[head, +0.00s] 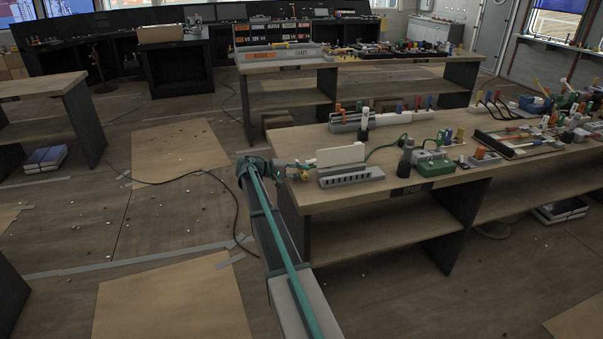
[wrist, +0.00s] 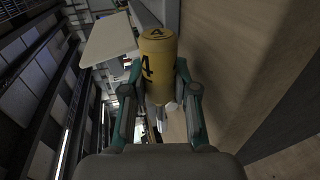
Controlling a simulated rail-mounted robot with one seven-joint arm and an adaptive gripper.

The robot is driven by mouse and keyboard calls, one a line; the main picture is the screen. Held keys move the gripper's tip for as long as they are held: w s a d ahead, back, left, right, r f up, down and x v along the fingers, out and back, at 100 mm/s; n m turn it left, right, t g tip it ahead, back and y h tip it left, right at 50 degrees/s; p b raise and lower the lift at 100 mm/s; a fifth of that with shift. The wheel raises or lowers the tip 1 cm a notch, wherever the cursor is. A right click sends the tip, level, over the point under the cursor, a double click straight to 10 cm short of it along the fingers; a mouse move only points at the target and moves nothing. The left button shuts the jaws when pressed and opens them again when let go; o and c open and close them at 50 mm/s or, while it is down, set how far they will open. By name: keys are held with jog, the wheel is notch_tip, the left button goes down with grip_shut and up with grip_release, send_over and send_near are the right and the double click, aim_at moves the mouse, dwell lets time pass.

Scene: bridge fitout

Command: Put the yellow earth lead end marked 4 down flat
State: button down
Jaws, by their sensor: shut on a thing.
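The yellow earth lead end (wrist: 158,62) is a yellow cylinder with a black 4 on its side and top, seen in the wrist view. My gripper (wrist: 158,82) is shut on it, with one finger on each side. A metal part shows below the yellow body, between the fingers. In the head view my gripper (head: 288,169) is at the near left corner of the wooden bench (head: 330,198), left of a white upright panel (head: 341,155).
A grey slotted block (head: 350,177) stands by the panel. A green box (head: 433,162) with a green cable (head: 385,148) and a dark cylinder (head: 405,158) are further right. Several other parts crowd the bench's right side.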

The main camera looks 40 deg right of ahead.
jog(key=shift+f, duration=0.1)
dwell(0.3)
jog(key=shift+f, duration=0.4)
jog(key=c, duration=0.8)
grip_release()
jog(key=shift+a+f+b, duration=0.1)
jog(key=shift+f+b, duration=0.05)
jog(key=shift+b, duration=0.15)
jog(key=shift+a, duration=0.1)
jog(key=v, duration=1.1)
jog(key=shift+w+a+r, duration=0.15)
jog(key=shift+a+r, duration=0.1)
jog(key=shift+r, duration=0.15)
